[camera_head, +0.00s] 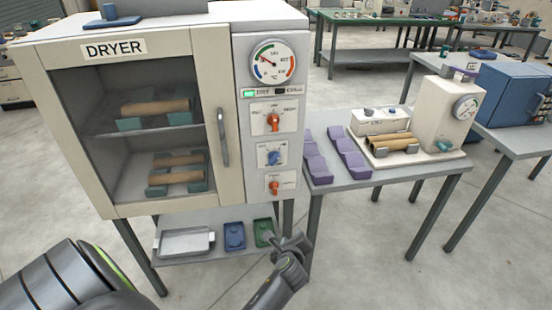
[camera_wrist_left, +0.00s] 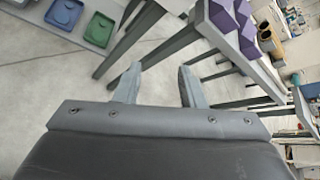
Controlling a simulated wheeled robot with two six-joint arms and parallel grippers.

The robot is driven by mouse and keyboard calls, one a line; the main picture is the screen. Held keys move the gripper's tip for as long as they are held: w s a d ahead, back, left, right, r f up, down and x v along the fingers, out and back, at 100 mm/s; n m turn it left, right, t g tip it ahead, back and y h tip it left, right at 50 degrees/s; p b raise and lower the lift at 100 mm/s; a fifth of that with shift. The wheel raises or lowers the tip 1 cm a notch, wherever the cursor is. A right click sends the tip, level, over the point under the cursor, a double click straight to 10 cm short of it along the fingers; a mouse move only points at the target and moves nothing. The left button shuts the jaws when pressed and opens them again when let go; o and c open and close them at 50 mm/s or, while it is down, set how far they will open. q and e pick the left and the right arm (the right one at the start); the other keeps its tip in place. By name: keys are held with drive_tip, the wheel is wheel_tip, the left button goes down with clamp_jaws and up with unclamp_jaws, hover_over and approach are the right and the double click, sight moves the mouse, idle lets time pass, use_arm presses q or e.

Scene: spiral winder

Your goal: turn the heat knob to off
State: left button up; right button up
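The cream dryer (camera_head: 178,20) stands at the left in the head view, its glass door closed. Its right panel carries three knobs: an upper orange knob (camera_head: 273,122), a middle blue knob (camera_head: 273,158) and a lower orange-red knob (camera_head: 274,187). The small print is too fine to tell which is the heat knob. The upper knob's pointer looks roughly upright. My left gripper (camera_head: 293,246) is below the panel, in front of the table legs, apart from all knobs. In the left wrist view my left gripper (camera_wrist_left: 158,85) is open and empty. My right gripper is out of view.
A round gauge (camera_head: 272,62) and a lit green lamp (camera_head: 248,93) sit above the knobs. A vertical door handle (camera_head: 223,137) stands out left of them. A shelf below holds a blue tray (camera_head: 234,236) and a green tray (camera_head: 264,232). A side table (camera_head: 385,178) stands at the right.

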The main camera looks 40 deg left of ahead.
use_arm(q)
drive_tip(key=w+a+r+m+t+y, duration=0.1)
drive_tip(key=w+r+m+t+y, duration=0.15)
drive_tip(key=r, duration=1.25)
drive_tip(key=m+y+p, duration=0.1)
drive_tip(key=m+y, duration=0.1)
drive_tip(key=y, duration=0.2)
approach(275, 122)
drive_tip(key=p+x, duration=0.3)
drive_tip(key=x, duration=0.5)
drive_tip(key=shift+w+a+p, duration=0.25)
drive_tip(key=shift+w+p, duration=0.05)
drive_tip(key=shift+p, duration=0.1)
clamp_jaws()
